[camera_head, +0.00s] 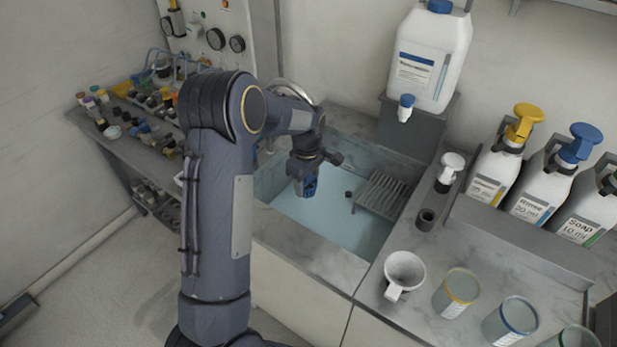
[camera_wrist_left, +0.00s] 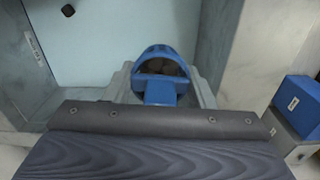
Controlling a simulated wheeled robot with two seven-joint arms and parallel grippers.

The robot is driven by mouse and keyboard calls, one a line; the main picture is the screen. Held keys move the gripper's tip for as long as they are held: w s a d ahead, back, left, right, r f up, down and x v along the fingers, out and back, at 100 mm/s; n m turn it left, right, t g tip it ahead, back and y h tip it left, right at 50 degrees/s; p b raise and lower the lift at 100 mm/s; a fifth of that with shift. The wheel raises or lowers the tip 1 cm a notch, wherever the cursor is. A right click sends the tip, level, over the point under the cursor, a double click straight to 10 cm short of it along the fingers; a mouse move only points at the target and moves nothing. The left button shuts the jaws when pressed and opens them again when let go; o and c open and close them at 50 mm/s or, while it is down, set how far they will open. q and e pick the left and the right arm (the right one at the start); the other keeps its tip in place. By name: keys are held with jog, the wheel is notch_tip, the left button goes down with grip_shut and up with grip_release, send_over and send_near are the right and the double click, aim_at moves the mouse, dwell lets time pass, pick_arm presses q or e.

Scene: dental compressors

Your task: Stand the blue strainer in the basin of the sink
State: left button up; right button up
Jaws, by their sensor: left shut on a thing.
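The blue strainer (camera_wrist_left: 160,65) shows in the left wrist view as a rounded blue frame, held between the grey fingers of my left gripper (camera_wrist_left: 163,90). In the head view the strainer (camera_head: 309,186) is a small blue patch under the left gripper (camera_head: 304,182), which is shut on it. The gripper points down over the left part of the sink basin (camera_head: 325,225), which has a pale blue floor. Whether the strainer touches the basin floor cannot be told. My right gripper is in neither view.
A ribbed grey rack (camera_head: 380,194) lies at the basin's right side, with a dark drain hole (camera_head: 348,194) beside it. A white jug (camera_head: 432,55) stands behind. A white mug (camera_head: 404,272) and several jars stand on the right counter.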

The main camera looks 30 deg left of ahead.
pick_arm(q)
notch_tip(320, 180, down, 19)
jog(key=b, duration=1.1)
jog(key=shift+r+b, duration=0.15)
jog(key=shift+b, duration=0.15)
jog(key=shift+f+b, duration=1.05)
jog(key=shift+f, duration=0.3)
jog(key=o, duration=1)
